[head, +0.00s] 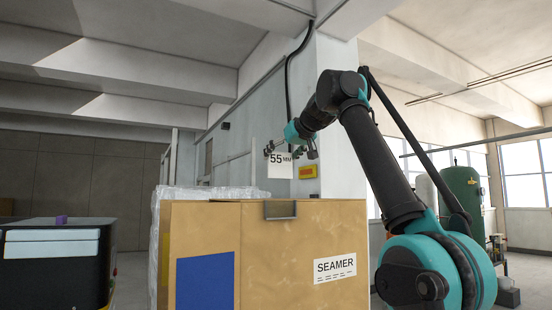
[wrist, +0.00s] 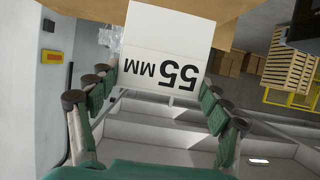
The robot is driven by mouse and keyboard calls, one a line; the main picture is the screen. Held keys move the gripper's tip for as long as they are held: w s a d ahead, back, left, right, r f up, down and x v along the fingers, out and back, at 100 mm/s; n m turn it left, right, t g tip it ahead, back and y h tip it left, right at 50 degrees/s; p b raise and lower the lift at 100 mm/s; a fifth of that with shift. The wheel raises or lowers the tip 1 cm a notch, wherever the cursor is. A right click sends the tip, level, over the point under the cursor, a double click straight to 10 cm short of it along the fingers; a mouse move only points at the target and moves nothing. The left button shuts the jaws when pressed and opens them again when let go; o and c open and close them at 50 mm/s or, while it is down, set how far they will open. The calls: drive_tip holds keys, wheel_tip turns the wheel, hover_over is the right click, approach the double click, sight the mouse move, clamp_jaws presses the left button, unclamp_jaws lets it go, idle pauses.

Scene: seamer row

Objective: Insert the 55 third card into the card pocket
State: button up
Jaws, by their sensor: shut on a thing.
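The white 55 MM card (head: 281,170) hangs upright below my gripper (head: 290,150) in the head view. In the wrist view the card (wrist: 150,38) lies between the fingers of my gripper (wrist: 158,82), its print upside down. The gripper is shut on the card. The card pocket (head: 280,210) looks like a small grey holder at the top edge of the large cardboard box. In the head view the card appears above the pocket, with a gap between them. I cannot make out the pocket in the wrist view.
The cardboard box (head: 205,222) carries a SEAMER label (head: 335,266) and a blue patch (head: 205,283). Plastic-wrapped goods (head: 190,192) stand behind it. A black machine (head: 60,260) stands left. A pale column (head: 335,130) with a yellow-red sign (head: 308,171) rises behind the card.

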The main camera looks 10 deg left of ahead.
sight(281, 174)
idle(0.3)
drive_tip(key=shift+s+d+f, duration=0.1)
drive_tip(key=shift+s, duration=0.1)
drive_tip(key=shift+f, duration=2.8)
drive_tip(key=shift+f, duration=3.25)
drive_tip(key=o, duration=0.9)
drive_tip(key=shift+c, duration=0.2)
drive_tip(key=v, duration=1.2)
drive_tip(key=shift+f, duration=0.25)
